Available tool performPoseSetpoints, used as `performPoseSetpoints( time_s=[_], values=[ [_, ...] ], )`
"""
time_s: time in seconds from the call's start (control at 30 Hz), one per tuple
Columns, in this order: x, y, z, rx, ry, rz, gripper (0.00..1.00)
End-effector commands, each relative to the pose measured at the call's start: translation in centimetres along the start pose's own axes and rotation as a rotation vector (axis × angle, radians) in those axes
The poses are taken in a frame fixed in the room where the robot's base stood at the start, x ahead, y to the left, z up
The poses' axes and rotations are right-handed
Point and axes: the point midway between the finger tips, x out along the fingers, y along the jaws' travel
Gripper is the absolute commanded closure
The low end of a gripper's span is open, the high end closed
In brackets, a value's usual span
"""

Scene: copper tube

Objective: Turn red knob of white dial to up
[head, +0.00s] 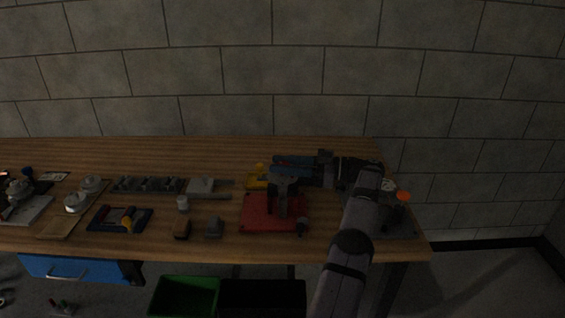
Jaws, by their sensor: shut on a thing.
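I cannot clearly pick out a white dial with a red knob. A small white patch (389,185) shows beside my arm at the right, near an orange round top (404,196); I cannot tell whether it is a dial.
The wooden bench (200,150) is clear along the back. A yellow piece (256,181), a grey block (200,186), a small white cylinder (183,203) and a dark blue tray (98,226) lie left of the gripper. A green bin (185,297) stands below the front edge.

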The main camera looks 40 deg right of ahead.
Motion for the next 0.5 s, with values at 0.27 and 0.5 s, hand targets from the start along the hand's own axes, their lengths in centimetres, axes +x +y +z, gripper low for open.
performPoseSetpoints(
  time_s=[0.27, 0.5],
  values=[
    [-0.02, 0.00, -0.02, -0.002, 0.002, 0.000, 0.53],
    [0.00, -0.04, 0.06, 0.000, 0.000, -0.002, 0.51]
  ],
)
